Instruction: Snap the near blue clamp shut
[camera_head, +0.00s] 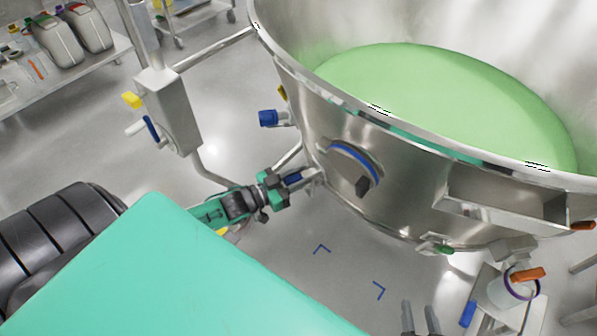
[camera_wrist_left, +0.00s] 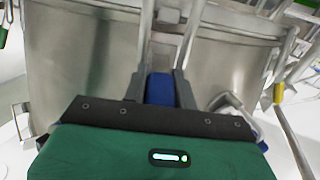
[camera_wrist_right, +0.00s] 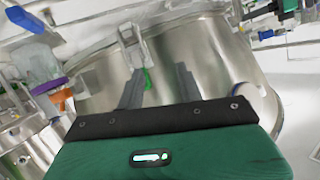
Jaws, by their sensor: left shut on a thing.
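The near blue clamp (camera_head: 293,177) sits low on the side of the large steel bowl (camera_head: 400,205), beside a steel bracket. My left gripper (camera_head: 287,182) is shut on its blue handle; in the left wrist view the handle (camera_wrist_left: 160,90) lies between the two dark fingers (camera_wrist_left: 160,84). The clamp's jaw is mostly hidden, so I cannot tell how far it is closed. My right gripper (camera_head: 420,318) is at the bottom edge of the head view, below the bowl, open and empty. In the right wrist view its fingers (camera_wrist_right: 160,85) are apart.
Another blue fitting (camera_head: 268,118) is further up the bowl's left side. A green-handled latch (camera_head: 440,249) is at the bowl's lower rim. A steel column (camera_head: 168,110) stands left; open floor lies below.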

